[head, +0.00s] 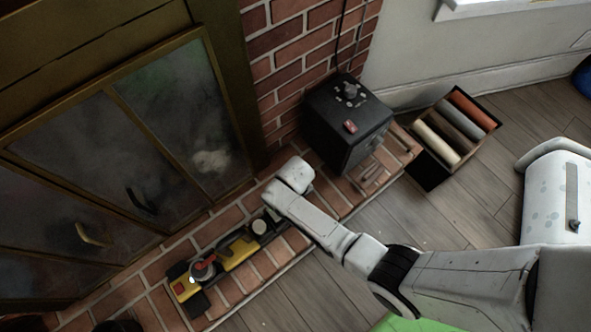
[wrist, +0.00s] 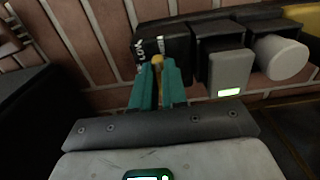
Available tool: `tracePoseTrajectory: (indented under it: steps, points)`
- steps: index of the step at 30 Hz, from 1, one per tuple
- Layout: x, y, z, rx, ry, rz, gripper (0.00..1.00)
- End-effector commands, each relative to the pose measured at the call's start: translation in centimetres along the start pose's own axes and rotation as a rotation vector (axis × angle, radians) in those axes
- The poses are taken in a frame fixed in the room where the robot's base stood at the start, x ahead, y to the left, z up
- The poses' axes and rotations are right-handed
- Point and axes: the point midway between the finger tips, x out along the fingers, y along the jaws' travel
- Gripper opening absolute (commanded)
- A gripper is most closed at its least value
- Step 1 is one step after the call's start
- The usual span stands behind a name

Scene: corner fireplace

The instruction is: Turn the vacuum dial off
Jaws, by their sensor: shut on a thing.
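A long black and yellow device (head: 240,250), which looks like the vacuum, lies on the brick hearth. In the wrist view its black end (wrist: 175,40) carries white lettering, partly hidden. My gripper (wrist: 158,80) has teal fingers, shut on a small yellow knob (wrist: 157,61) at this black end. The knob looks like the dial; its markings and exact turn are hidden by the fingers. A grey block (wrist: 229,72) with a lit green strip and a pale cylinder (wrist: 280,57) sit to the right of the fingers. In the head view my arm hides the fingertips.
A black box (head: 345,125) with a knob and red switch on top stands on the hearth by the brick wall. A crate of coloured rolls (head: 450,130) is to its right. Glass fireplace doors (head: 150,150) stand behind the device. Wooden floor (head: 425,205) is open in front.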

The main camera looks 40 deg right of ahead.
Motion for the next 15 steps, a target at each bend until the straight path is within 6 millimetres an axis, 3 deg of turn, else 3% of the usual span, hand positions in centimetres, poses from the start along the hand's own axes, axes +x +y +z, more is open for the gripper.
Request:
tracePoseTrajectory:
  steps: [15]
  points:
    - [-0.07, 0.09, 0.02, -0.083, -0.001, 0.0, 0.0]
